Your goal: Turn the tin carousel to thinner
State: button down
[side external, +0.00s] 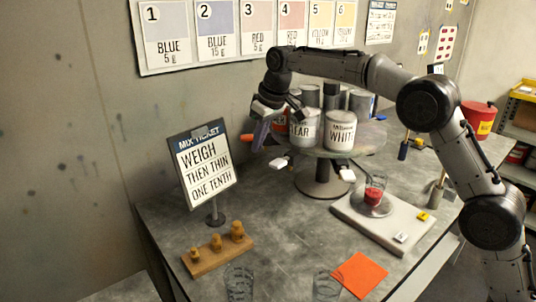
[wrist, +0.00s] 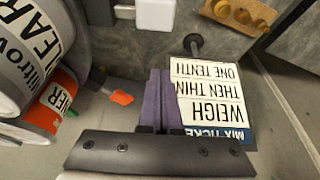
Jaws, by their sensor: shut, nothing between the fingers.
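The tin carousel is a round grey platter (side external: 325,154) on a pedestal, crowded with tins. A tin marked WHITE (side external: 340,133) faces the camera at front right, with a CLEAR tin (side external: 304,128) to its left. An orange-red tin (side external: 279,122), partly hidden, stands at the left behind my gripper. In the wrist view its label ends in "NER" (wrist: 60,98), beside the CLEAR tin (wrist: 30,45). White blocks (side external: 347,174) stick out at the platter's edge. My gripper (side external: 261,137) is shut and empty, pointing down just left of the tins; its purple fingers (wrist: 158,95) are together.
A mix ticket sign (side external: 205,170) stands left of my gripper, close to the fingers in the wrist view. A wooden block with brass weights (side external: 218,250), empty glasses (side external: 326,286) and an orange sheet (side external: 360,274) lie in front. A red-filled cup (side external: 374,191) stands on the scale (side external: 385,222).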

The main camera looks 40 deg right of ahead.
jog(key=shift+s+d+f, duration=0.2)
jog(key=shift+s+f, duration=0.45)
jog(key=shift+s, duration=0.15)
jog(key=shift+s+d+f, duration=0.15)
jog(key=shift+s+f, duration=0.45)
jog(key=shift+s, duration=0.15)
